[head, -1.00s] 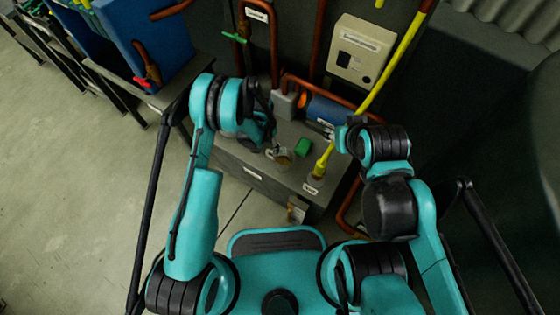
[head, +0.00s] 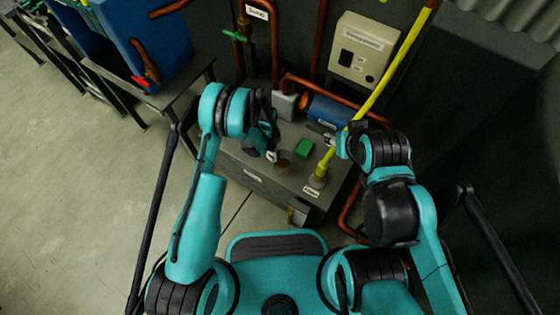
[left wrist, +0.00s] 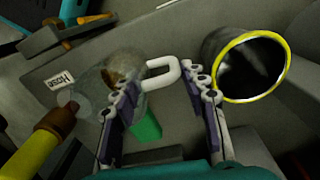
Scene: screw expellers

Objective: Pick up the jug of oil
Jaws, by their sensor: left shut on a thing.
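The jug (left wrist: 95,87) looks like clear glass, with a white loop handle (left wrist: 163,74) on its right side in the left wrist view. My left gripper (left wrist: 163,72) has its two fingers on either side of the handle and is shut on it. In the head view my left gripper (head: 269,150) is over the grey bench top, with only a pale bit of the jug showing beside it. How full the jug is cannot be made out. My right gripper (head: 322,132) is beside the yellow pipe; its jaws are too small to judge.
A green block (head: 303,148) and a brown round patch (head: 283,166) are on the grey bench (head: 262,187). A yellow pipe (head: 334,148) rises on the right, and a blue cylinder (head: 327,110) lies behind. A dark cylinder with a yellow rim (left wrist: 243,66) is close to my left gripper.

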